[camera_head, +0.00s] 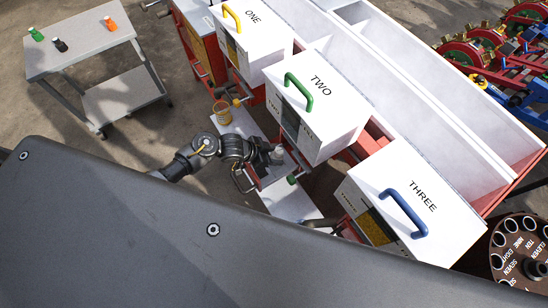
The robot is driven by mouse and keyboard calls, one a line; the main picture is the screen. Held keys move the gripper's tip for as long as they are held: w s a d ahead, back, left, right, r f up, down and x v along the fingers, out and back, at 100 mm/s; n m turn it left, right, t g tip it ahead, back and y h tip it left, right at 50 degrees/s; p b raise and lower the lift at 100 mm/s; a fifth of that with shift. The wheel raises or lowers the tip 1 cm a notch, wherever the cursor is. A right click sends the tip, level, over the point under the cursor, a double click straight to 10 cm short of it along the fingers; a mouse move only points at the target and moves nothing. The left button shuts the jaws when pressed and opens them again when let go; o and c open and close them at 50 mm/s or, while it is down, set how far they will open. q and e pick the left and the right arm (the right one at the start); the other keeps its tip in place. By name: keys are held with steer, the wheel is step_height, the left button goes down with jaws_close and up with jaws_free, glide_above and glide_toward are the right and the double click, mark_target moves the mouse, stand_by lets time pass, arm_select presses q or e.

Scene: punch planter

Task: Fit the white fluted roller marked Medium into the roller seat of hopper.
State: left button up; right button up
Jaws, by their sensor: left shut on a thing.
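My left gripper (272,156) reaches in from the left and is beside the lower front of the white hopper marked TWO (325,100). It is shut on a small whitish piece, which looks like the white roller (279,151); its flutes and any Medium mark are too small to read. The roller seat cannot be made out, and the gripper and the hopper body hide part of that area. I cannot tell whether the roller touches a seat. My right gripper is not in view.
Hoppers ONE (250,45) and THREE (405,215) stand on either side of TWO. A grey cart (85,48) at upper left bears green, black and orange pieces. A dark numbered disc (520,250) is at lower right.

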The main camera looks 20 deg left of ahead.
arm_select(q)
steer(key=s+a+r, duration=0.5)
steer(key=s+r, duration=0.5)
steer(key=s, duration=0.3)
steer(key=shift+r, duration=0.2)
steer(key=shift+a, duration=0.1)
